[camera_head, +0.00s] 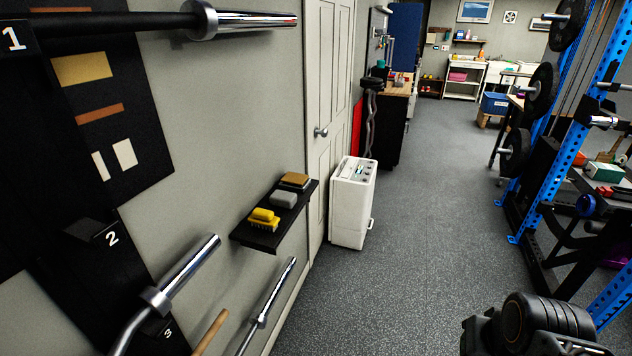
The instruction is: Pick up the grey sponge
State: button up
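The grey sponge (284,199) lies on a small black wall shelf (246,236) left of the middle of the head view. It sits between a yellow brush (263,218) at the near end and a tan and brown block (295,181) at the far end. Its top and near side show clearly. My gripper's fingers do not show. Dark rounded parts at the bottom right seem to be part of my arm, well apart from the shelf.
Long bars with metal ends (245,20) stick out from the left wall, some below the shelf. A white appliance (352,203) stands beyond the shelf, near a closed door (324,90). A blue rack (576,140) stands at right. The grey floor (420,220) between is clear.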

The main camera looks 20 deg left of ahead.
aim_at(283, 199)
jog(key=u, duration=0.2)
jog(key=i, duration=0.95)
jog(key=u, duration=1.3)
jog(key=i, duration=0.75)
jog(key=u, duration=0.7)
